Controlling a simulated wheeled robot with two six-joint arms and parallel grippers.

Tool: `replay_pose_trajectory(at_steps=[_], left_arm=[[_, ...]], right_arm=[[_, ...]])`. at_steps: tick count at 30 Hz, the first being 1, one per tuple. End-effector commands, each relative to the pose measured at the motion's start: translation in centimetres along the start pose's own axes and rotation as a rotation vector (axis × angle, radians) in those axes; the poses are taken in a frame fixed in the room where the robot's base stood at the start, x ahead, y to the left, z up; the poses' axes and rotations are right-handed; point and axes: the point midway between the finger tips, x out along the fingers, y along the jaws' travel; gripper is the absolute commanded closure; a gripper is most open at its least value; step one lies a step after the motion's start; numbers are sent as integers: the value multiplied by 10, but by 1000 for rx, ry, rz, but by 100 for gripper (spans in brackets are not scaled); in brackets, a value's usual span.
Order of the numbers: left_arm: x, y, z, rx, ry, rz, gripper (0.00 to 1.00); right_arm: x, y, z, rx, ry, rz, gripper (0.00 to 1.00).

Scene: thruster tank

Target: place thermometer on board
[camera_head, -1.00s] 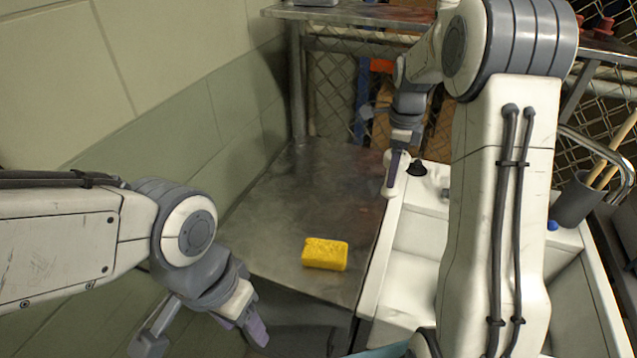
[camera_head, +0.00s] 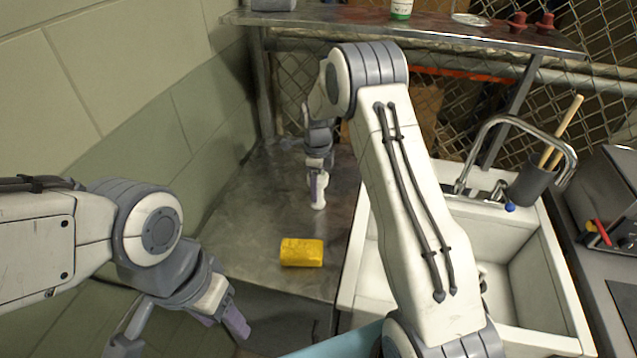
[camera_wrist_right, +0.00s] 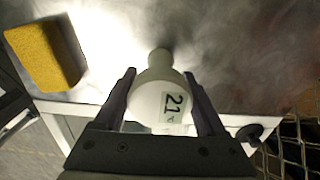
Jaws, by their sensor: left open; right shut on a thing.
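The thermometer (camera_wrist_right: 160,95) is white and bulb-shaped with a narrow neck, and its display reads 21. My right gripper (camera_wrist_right: 159,76) is shut on it, one finger on each side. In the head view the thermometer (camera_head: 318,194) hangs neck-up or upright below my right gripper (camera_head: 318,180), over the grey metal board (camera_head: 250,215) left of the sink. Whether it touches the board I cannot tell. My left gripper (camera_head: 220,322) is open and empty, low at the left, in front of the board.
A yellow sponge (camera_head: 302,252) lies on the board, nearer than the thermometer. The white sink (camera_head: 352,275) adjoins the board on the right. A metal shelf (camera_head: 330,18) crosses behind. A tiled wall (camera_head: 120,60) bounds the left. Board space around the thermometer is clear.

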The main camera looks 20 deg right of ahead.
Motion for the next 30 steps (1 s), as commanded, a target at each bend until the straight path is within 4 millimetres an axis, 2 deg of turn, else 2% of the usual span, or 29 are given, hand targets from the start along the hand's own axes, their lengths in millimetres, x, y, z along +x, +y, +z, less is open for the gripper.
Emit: replay_pose_trajectory(at_steps=[11, 12, 14, 24, 26, 30], left_arm=[[2, 0, 0, 0, 0, 0, 43], [2, 0, 0, 0, 0, 0, 43], [1, 0, 0, 0, 0, 0, 43], [0, 0, 0, 0, 0, 0, 43], [4, 0, 0, 0, 0, 0, 43], [11, -1, 1, 0, 0, 0, 43]], right_arm=[[6, 0, -1, 1, 0, -1, 84], [6, 0, -1, 1, 0, 0, 23], [5, 0, -1, 1, 0, 0, 0], [-1, -1, 0, 0, -2, -3, 0], [-8, -1, 0, 0, -2, -4, 0], [-34, -2, 1, 0, -4, -7, 0]])
